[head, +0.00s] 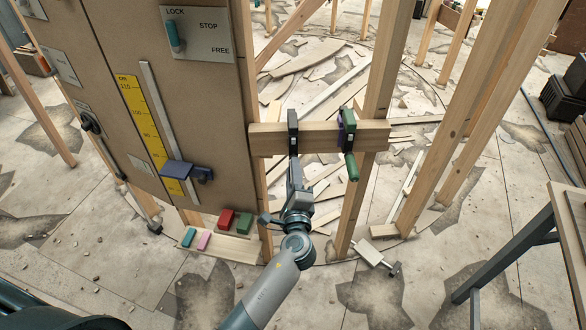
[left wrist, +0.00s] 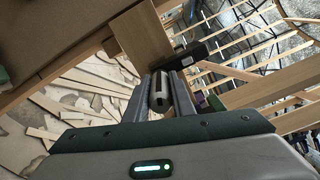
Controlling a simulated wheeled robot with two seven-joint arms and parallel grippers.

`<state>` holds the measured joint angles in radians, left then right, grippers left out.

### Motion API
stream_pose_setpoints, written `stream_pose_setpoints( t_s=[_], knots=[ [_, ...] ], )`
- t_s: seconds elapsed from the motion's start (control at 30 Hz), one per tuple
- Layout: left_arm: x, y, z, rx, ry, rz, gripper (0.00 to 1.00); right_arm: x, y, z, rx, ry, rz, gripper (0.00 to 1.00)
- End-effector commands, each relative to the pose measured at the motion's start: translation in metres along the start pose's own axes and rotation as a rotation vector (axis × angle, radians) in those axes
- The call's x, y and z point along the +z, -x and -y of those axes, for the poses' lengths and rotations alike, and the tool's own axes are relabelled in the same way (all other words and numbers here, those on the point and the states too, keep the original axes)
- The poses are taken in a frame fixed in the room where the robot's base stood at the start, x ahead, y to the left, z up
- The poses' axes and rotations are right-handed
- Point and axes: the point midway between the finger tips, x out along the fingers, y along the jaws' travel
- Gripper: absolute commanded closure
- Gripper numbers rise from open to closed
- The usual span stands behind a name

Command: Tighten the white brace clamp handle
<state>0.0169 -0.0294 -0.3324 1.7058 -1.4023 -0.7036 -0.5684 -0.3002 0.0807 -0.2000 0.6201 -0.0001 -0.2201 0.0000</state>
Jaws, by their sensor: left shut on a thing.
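A black clamp (head: 293,124) sits on a horizontal wooden brace board (head: 322,137), towards its left part. My left gripper (head: 294,178) reaches up from below to this clamp's lower end. In the left wrist view the gripper's two fingers (left wrist: 161,92) are shut on a dark grey clamp handle with a pale stripe (left wrist: 160,101). No clearly white handle shows there, and the fingers hide the handle's sides. A second clamp (head: 348,131), with green and purple parts and a green handle, sits to the right on the same board. My right gripper is not in view.
A tall brown panel (head: 180,105) with a yellow scale (head: 140,110) and a blue slider stands at the left. Red, green, teal and pink blocks lie on a low board (head: 225,246). A pale tool (head: 375,256) lies on the floor. Wooden posts (head: 385,60) stand behind the board.

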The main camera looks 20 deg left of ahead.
Motion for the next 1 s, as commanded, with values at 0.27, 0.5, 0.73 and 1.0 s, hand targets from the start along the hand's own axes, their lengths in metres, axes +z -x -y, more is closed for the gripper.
stream_pose_setpoints(
  t_s=[0.27,0.5,0.73,1.0],
  knots=[
    [0.000,0.001,0.003,0.002,-0.264,-0.002,1.00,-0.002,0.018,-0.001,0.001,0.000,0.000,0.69],
    [-0.001,0.001,0.004,0.002,-0.491,-0.003,1.00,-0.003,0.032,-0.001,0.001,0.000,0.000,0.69],
    [-0.001,0.001,0.004,0.002,-0.710,-0.004,1.00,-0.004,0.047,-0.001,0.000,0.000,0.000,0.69],
    [-0.002,0.001,0.005,0.001,-0.962,-0.004,1.00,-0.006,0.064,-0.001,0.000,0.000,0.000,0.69]
  ],
)
